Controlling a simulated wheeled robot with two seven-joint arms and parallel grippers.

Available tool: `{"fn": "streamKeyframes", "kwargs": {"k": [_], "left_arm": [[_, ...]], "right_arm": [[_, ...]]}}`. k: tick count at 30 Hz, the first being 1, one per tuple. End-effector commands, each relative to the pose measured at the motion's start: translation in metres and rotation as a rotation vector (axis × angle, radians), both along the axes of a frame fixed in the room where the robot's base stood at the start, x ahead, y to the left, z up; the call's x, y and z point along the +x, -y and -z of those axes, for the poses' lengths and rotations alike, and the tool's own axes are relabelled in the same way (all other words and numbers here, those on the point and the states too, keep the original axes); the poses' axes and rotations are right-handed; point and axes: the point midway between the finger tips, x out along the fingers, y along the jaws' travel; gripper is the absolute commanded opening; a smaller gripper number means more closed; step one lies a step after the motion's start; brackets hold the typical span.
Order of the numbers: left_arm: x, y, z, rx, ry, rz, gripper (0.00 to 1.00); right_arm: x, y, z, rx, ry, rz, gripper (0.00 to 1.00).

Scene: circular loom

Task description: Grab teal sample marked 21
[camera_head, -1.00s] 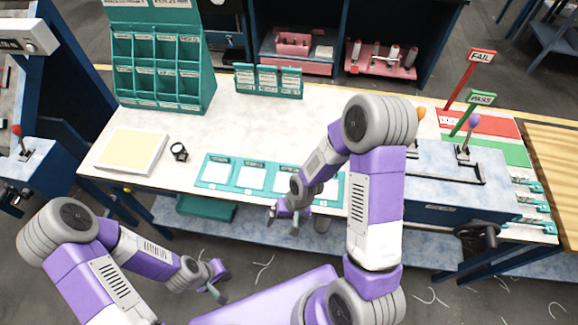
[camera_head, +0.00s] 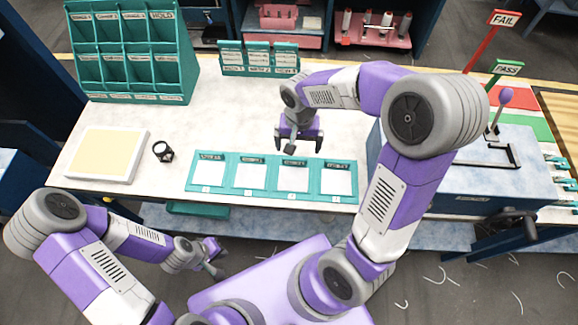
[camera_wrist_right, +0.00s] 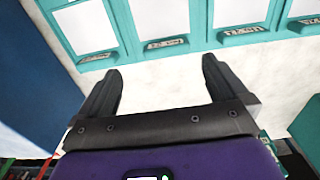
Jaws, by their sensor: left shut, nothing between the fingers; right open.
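I cannot make out a sample marked 21; the small labels are not readable. A teal tray (camera_head: 273,178) with several white squares lies along the table's front edge, and its edge also shows in the right wrist view (camera_wrist_right: 126,32). A teal rack (camera_head: 260,60) with several labelled pieces stands at the back middle. Several teal pieces (camera_head: 562,186) sit at the far right. My right gripper (camera_head: 300,146) is open and empty above the table, just behind the tray; its two fingers show in the wrist view (camera_wrist_right: 162,68). My left gripper (camera_head: 214,262) is shut and empty, low in front of the table.
A teal pigeonhole rack (camera_head: 130,60) stands at the back left. A pale yellow pad (camera_head: 105,155) and a small black ring-like object (camera_head: 163,151) lie at the left. A blue lever box (camera_head: 470,175) and the FAIL (camera_head: 505,18) and PASS (camera_head: 507,68) signs stand at the right.

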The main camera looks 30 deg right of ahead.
Motion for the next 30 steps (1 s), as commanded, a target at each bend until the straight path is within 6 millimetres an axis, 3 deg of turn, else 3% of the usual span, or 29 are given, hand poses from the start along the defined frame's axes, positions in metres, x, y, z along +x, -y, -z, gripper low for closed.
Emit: {"fn": "streamKeyframes", "kwargs": {"k": [1,3,14,21,30], "left_arm": [[0.0,0.0,0.013,0.0,0.001,0.0,0.0],[0.001,0.0,0.018,0.0,0.002,-0.001,0.0],[0.001,0.0,0.025,0.0,0.001,0.0,0.0],[0.001,0.0,0.032,0.0,0.002,-0.001,0.0],[0.001,0.0,0.033,0.0,0.002,-0.001,0.0]], "right_arm": [[0.0,0.0,0.013,0.0,0.0,0.0,1.0],[0.0,0.0,0.018,0.0,0.0,-0.001,1.0],[0.0,-0.001,0.051,0.0,-0.005,-0.002,1.0],[-0.001,-0.002,0.087,0.0,-0.006,-0.001,1.0],[0.0,-0.002,0.095,0.0,0.0,-0.001,1.0]]}}
